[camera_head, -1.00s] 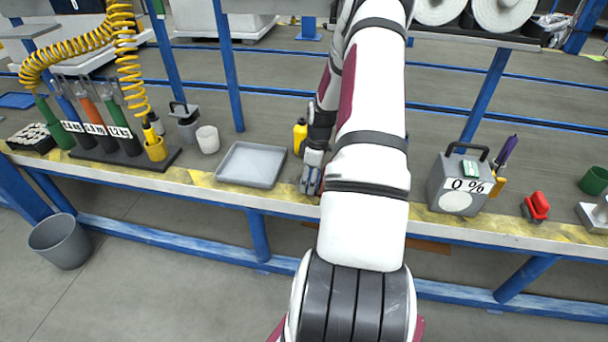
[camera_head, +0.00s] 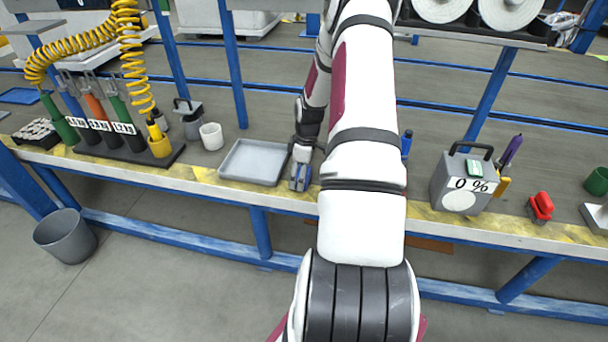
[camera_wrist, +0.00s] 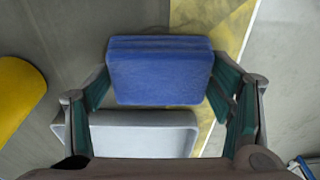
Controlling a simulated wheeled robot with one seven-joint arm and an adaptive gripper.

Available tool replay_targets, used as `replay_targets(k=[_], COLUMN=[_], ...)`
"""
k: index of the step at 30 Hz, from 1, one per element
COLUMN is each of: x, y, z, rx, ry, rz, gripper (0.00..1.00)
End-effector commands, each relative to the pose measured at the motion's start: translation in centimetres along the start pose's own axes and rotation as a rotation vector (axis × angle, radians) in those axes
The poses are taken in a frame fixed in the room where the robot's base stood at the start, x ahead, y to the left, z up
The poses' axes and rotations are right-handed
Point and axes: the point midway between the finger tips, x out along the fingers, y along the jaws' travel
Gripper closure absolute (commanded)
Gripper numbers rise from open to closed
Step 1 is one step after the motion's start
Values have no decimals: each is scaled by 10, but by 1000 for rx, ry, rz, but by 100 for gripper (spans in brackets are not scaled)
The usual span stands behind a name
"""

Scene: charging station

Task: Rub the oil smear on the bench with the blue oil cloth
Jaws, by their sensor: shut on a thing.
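My gripper (camera_head: 300,178) is low over the front of the bench (camera_head: 340,217), just right of the grey tray (camera_head: 254,163). In the wrist view my gripper (camera_wrist: 170,105) is shut on the blue oil cloth (camera_wrist: 160,72), a thick folded pad between its two fingers. The cloth also shows small and blue at the fingertips in the head view (camera_head: 299,184). I cannot tell whether it touches the bench. I cannot make out the oil smear in either view; the cloth, gripper or arm may cover it.
A yellow thing (camera_wrist: 20,98) is at the left of the wrist view. A white cup (camera_head: 211,136) stands left of the tray. A grey box marked 0 % (camera_head: 460,185) and a red-handled item (camera_head: 541,206) are to the right. A blue item (camera_head: 406,144) stands beside my arm.

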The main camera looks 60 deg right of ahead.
Motion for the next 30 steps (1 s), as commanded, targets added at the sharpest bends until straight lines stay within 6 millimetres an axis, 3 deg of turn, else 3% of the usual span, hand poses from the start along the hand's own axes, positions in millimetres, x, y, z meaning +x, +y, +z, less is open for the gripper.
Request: replay_targets(k=[14,16,23,30], x=[8,8,6,2], y=[-1,-1,-2,-1], z=[-36,-38,-36,-18], rx=[-3,-3,-1,3], ry=[2,2,2,0], rz=[-1,-2,-3,-3], gripper=[48,51,52,52])
